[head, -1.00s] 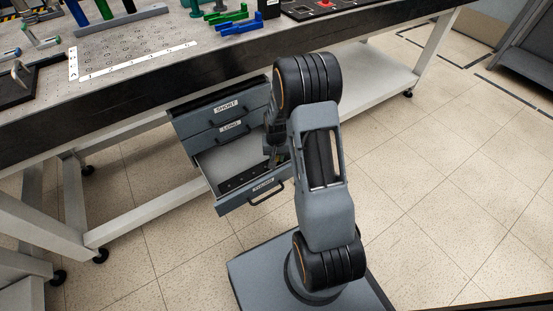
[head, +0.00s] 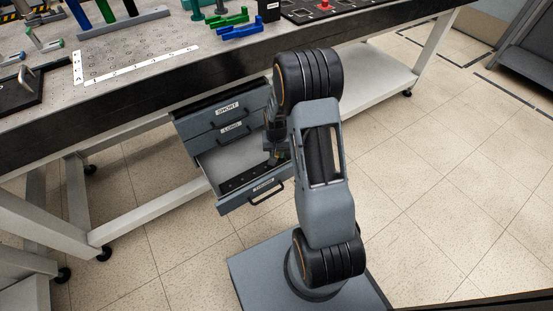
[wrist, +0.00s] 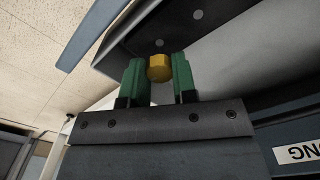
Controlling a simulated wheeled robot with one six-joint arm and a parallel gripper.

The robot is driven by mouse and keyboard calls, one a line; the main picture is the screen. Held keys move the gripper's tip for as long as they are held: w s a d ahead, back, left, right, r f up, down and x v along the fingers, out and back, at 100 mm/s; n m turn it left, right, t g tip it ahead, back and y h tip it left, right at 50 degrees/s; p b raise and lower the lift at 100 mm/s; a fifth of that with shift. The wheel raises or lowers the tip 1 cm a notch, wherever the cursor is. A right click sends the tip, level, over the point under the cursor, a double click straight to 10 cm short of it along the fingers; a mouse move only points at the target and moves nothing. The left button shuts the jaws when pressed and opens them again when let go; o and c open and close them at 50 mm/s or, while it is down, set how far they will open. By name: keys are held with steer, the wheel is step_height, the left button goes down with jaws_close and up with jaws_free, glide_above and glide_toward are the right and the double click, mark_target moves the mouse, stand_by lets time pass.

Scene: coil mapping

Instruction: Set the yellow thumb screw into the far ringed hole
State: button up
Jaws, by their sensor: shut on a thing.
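The yellow thumb screw (wrist: 159,68) sits between the green fingers of my gripper (wrist: 160,80) in the wrist view. My gripper is shut on it, in front of a dark strip with pale round spots. In the head view my gripper (head: 273,160) reaches down into the open lowest drawer (head: 234,158), largely behind my own arm; the screw cannot be made out there. The bench top (head: 135,58) carries a pale plate area with many small dark marks and holes. I cannot tell which of these is the far ringed hole.
Two closed drawers, SHORT (head: 228,109) and LONG (head: 231,127), sit above the open one under the bench edge. Blue (head: 240,31) and green (head: 228,19) fixtures and a white numbered ruler (head: 140,66) lie on the bench.

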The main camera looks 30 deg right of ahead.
steer(key=shift+r, duration=0.1)
stand_by(0.3)
steer(key=shift+r+p, duration=1.5)
steer(key=shift+r, duration=0.25)
